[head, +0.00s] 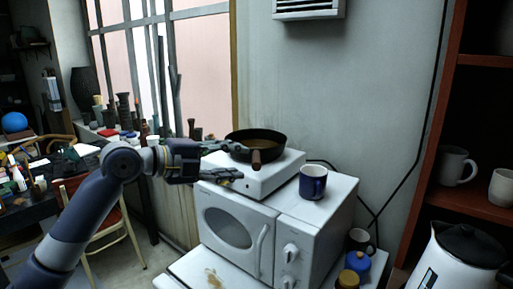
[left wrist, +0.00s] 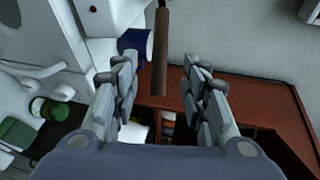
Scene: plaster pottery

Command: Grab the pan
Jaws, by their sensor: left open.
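The dark pan (head: 270,137) sits on the white hot plate (head: 284,169) on top of the microwave. Its brown handle (head: 256,158) points toward me. My left gripper (head: 241,160) is open beside the handle, at its left in the head view. In the left wrist view the handle (left wrist: 161,55) reaches down between the open fingers of the gripper (left wrist: 163,90), and I cannot tell whether they touch it. The pan's bowl is not visible in the left wrist view. My right gripper is not in view.
A blue mug (head: 313,183) stands on the microwave (head: 237,230), right of the hot plate. A white kettle (head: 457,262) and a red-brown shelf (head: 474,200) are at the right. A cluttered desk and a chair (head: 98,232) are at the left.

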